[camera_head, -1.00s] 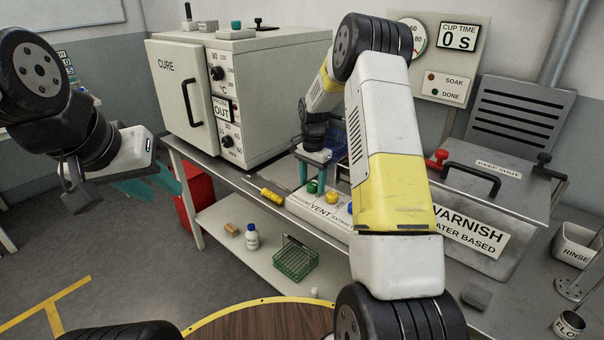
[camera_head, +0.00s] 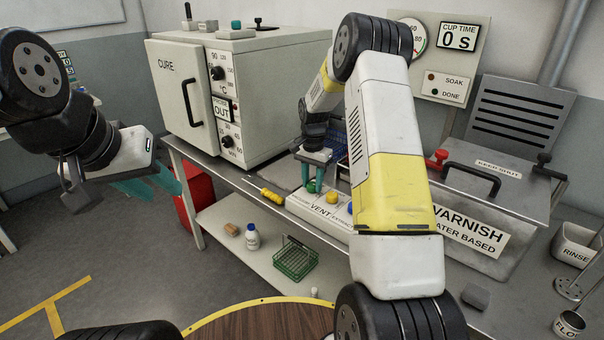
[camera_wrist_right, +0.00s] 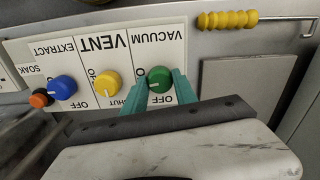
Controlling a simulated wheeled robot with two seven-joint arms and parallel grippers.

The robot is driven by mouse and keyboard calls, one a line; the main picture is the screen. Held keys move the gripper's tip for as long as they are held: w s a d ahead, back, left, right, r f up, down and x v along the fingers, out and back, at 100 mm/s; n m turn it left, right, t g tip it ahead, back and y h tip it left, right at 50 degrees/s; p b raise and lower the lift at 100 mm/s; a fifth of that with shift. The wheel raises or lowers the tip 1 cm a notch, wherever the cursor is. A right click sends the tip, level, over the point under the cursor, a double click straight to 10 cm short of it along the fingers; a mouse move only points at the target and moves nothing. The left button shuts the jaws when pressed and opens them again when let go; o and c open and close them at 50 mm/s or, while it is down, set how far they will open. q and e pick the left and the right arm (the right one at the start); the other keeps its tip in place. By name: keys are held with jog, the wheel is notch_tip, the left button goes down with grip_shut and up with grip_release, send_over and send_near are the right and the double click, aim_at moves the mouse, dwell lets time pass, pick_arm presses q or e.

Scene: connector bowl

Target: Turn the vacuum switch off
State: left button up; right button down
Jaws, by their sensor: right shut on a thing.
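The vacuum switch is a green knob (camera_wrist_right: 159,79) on a white panel (camera_wrist_right: 132,57), under the word VACUUM in the right wrist view. It also shows in the head view (camera_head: 312,187). My right gripper (camera_wrist_right: 158,86) has its teal fingers on both sides of the green knob and is shut on it. It comes down on the knob from above in the head view (camera_head: 313,180). A pale line on the knob points down and to the left in the wrist view. My left gripper (camera_head: 150,185) hangs off to the left, away from the panel; its finger spacing is unclear.
A yellow knob (camera_wrist_right: 107,83) for VENT and a blue knob (camera_wrist_right: 63,87) for EXTRACT sit beside the green one. The cure oven (camera_head: 176,110) stands behind and the varnish tank (camera_head: 480,245) to the right.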

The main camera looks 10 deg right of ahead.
jog(key=n, duration=1.2)
jog(key=shift+n, duration=2.1)
jog(key=c, duration=1)
grip_release()
